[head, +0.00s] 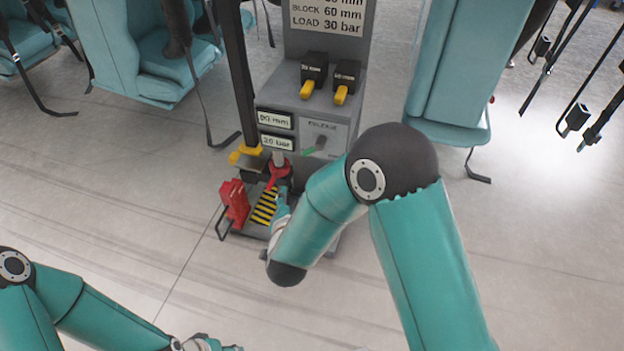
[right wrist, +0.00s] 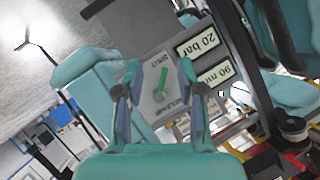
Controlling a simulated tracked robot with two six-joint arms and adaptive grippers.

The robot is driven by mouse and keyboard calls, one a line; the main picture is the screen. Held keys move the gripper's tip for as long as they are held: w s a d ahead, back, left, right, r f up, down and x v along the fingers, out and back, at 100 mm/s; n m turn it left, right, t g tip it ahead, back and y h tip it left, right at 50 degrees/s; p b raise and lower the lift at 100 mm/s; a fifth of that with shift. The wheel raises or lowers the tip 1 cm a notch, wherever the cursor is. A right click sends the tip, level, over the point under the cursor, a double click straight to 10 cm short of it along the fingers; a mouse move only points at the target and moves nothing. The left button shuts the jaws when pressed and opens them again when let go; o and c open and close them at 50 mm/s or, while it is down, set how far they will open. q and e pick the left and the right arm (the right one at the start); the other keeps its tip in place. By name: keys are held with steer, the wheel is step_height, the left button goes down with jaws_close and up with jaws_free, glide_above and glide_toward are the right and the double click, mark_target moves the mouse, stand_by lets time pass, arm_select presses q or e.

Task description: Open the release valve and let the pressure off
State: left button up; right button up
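The release valve shows as a small lever with a green part (head: 309,151) on the grey panel at the front of the machine. In the right wrist view the green lever (right wrist: 160,106) appears between the two fingers, beside the release lettering. My right gripper (right wrist: 160,68) is open, its fingers spread apart with nothing held. In the head view my right gripper (head: 280,212) is low in front of the machine, partly hidden by its own arm. My left gripper (head: 212,343) is at the bottom edge, partly cut off, and its fingers are unclear.
The machine has 90 mm and 20 bar plates (head: 277,143), two black blocks with yellow handles (head: 341,95), a red clamp-like part (head: 235,201) and a striped plate (head: 264,207). Teal seats (head: 450,70) stand on both sides. The floor in front is clear.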

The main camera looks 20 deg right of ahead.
mark_target(311, 153)
arm_select(q)
step_height(311, 153, down, 16)
steer(key=b, duration=1.3)
steer(key=shift+f, duration=0.2)
arm_select(e)
steer(key=w+d+m+h, duration=0.2)
steer(key=w, duration=0.1)
steer(key=w+d+r+m+t+h, duration=0.1)
steer(key=w+d+m+h, duration=0.1)
steer(key=w+d, duration=0.1)
steer(key=w+d+r+m+t+h, duration=0.1)
steer(key=w+d+m+h, duration=0.1)
steer(key=w, duration=0.3)
steer(key=shift+w+d, duration=0.25)
steer(key=shift+d, duration=0.3)
jaws_close()
steer(key=shift+d, duration=0.35)
arm_select(q)
steer(key=shift+r, duration=0.2)
arm_select(e)
steer(key=shift+a, duration=0.2)
